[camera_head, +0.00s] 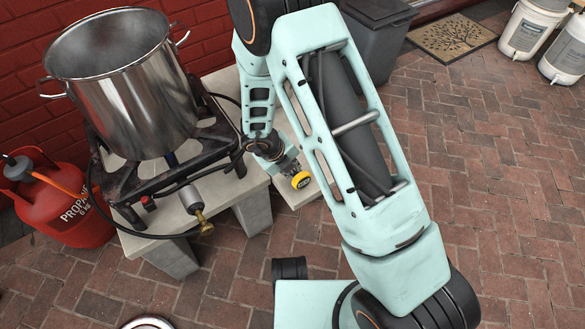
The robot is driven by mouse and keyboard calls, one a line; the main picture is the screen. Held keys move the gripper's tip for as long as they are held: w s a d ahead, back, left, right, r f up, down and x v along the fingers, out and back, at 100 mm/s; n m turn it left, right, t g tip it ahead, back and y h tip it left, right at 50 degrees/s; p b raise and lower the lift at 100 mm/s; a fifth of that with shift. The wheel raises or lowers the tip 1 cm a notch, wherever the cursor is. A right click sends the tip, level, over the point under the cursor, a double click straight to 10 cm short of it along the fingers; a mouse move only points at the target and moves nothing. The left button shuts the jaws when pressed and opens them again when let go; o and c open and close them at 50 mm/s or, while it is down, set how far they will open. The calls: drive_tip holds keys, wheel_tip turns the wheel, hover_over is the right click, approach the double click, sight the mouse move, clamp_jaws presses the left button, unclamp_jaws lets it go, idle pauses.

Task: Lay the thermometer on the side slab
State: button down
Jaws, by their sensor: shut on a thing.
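My gripper (287,165) is low beside the burner stand, pointing down toward the right, and is shut on the thermometer (301,180). The thermometer shows as a small round yellow dial at the fingertips. Its stem is not clearly visible. The pale side slab (291,194) lies beneath and behind the dial, to the right of the burner. My arm covers part of the slab. I cannot tell whether the thermometer touches the slab.
A large steel pot (140,100) stands on a black burner (130,185) on a pale block bench (160,243). A red propane tank (65,210) is at left. A grey bin (380,45), doormat (452,37) and white buckets (527,32) stand behind. Brick floor at right is clear.

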drive_tip(key=c, duration=1.9)
unclamp_jaws()
drive_tip(key=shift+r, duration=0.1)
drive_tip(key=v, duration=1.2)
drive_tip(key=shift+d, duration=0.1)
